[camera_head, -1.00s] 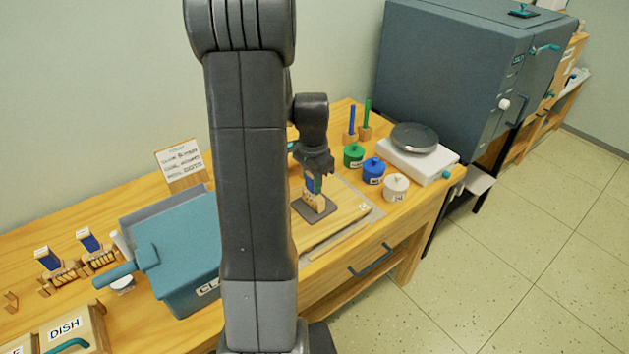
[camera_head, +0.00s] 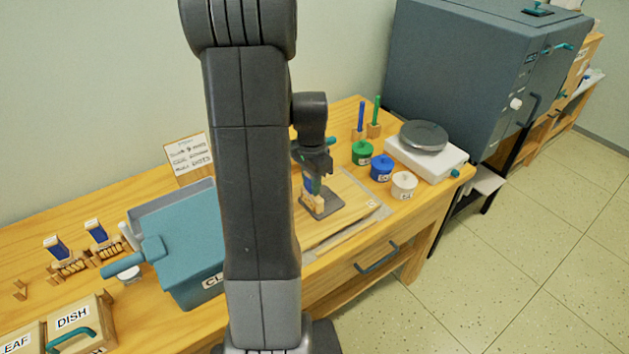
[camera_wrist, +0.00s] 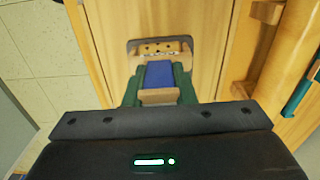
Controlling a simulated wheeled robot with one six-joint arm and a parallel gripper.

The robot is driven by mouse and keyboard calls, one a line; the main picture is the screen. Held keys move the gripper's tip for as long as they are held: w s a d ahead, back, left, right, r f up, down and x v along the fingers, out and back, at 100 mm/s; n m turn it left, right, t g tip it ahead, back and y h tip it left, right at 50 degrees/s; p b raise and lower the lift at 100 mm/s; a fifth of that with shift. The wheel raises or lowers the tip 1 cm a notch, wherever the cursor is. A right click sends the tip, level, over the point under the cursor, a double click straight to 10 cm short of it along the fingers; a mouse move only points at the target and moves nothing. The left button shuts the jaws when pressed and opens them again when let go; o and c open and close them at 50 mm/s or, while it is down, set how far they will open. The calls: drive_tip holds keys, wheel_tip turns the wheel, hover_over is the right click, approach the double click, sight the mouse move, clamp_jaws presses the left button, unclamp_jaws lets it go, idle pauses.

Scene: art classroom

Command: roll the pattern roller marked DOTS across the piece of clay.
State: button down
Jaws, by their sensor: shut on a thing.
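My gripper (camera_head: 313,178) is shut on a pattern roller (camera_head: 315,201) with a wooden frame and a blue part. In the wrist view the roller (camera_wrist: 160,73) sits between my gripper's green fingers (camera_wrist: 158,88), and a row of dark dots shows on its wooden drum. No marking can be read on it. The piece of clay (camera_head: 338,207) is a flat grey slab on the wooden board. The roller is at the slab's left part and looks to touch it. In the wrist view the clay (camera_wrist: 132,44) is partly hidden by the roller.
The wooden board (camera_head: 352,190) lies on the table. Green (camera_head: 362,152), blue (camera_head: 381,168) and white (camera_head: 404,185) jars stand to the right, before a scale (camera_head: 437,158). A teal bin (camera_head: 185,262) and two more blue-and-white rollers (camera_head: 57,248) are to the left. My arm hides the middle.

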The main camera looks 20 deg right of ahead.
drive_tip(key=shift+a, duration=0.1)
drive_tip(key=shift+s+a, duration=0.35)
drive_tip(key=shift+a, duration=0.35)
drive_tip(key=shift+d+r, duration=0.1)
idle(0.4)
wheel_tip(320, 180, up, 8)
drive_tip(key=p, duration=0.6)
idle(0.5)
